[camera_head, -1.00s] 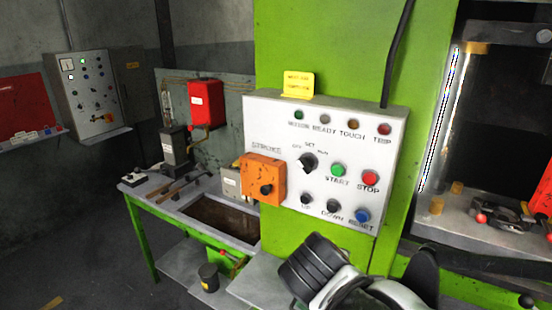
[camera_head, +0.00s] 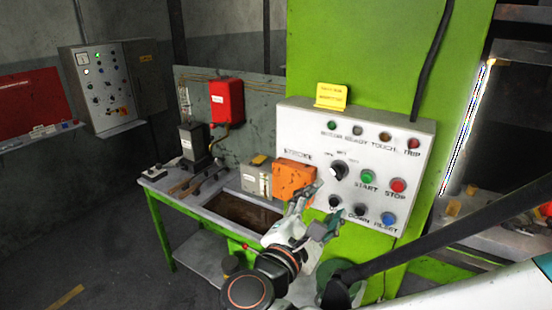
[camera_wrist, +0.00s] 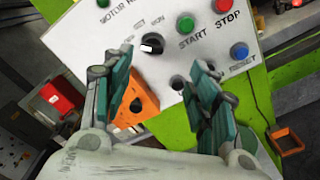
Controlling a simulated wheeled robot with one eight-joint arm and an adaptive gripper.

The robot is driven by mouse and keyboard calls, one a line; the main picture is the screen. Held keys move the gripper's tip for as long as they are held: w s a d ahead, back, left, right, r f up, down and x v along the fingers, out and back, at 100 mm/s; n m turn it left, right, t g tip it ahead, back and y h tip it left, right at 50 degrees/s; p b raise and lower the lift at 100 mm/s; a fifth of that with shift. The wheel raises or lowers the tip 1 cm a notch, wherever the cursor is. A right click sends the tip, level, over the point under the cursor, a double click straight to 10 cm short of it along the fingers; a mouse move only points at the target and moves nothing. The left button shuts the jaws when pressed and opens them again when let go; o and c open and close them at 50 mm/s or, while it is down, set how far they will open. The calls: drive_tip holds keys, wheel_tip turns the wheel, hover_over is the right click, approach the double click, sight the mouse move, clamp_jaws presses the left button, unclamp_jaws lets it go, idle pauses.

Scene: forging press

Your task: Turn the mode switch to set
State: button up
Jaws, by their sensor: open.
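The mode switch (camera_head: 340,170) is a black rotary knob with a light pointer mark on the white control panel (camera_head: 300,112), left of the green START button. It also shows in the wrist view (camera_wrist: 152,44), below the labels SET and RUN; its pointer appears turned to the left side, away from RUN. My gripper (camera_head: 322,206) is in front of the panel's lower left, below the switch. In the wrist view its two fingers (camera_wrist: 165,90) are spread apart with nothing between them, and the switch lies beyond their tips. The gripper does not touch the switch.
An orange box (camera_head: 293,178) juts from the panel's left side, close to my gripper. The green START (camera_head: 368,176) and red STOP (camera_head: 398,186) buttons are to the switch's right; RESET (camera_head: 388,218) is lower. A yellow sign (camera_head: 331,96) stands on top.

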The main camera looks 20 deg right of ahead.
sight(334, 175)
drive_tip(key=x, duration=0.3)
drive_tip(key=w+x, duration=0.1)
drive_tip(key=x, duration=0.3)
drive_tip(key=a+x, duration=0.1)
drive_tip(key=x, duration=0.3)
drive_tip(key=shift+w+d, duration=0.1)
drive_tip(key=shift+w, duration=0.3)
drive_tip(key=c, duration=1.1)
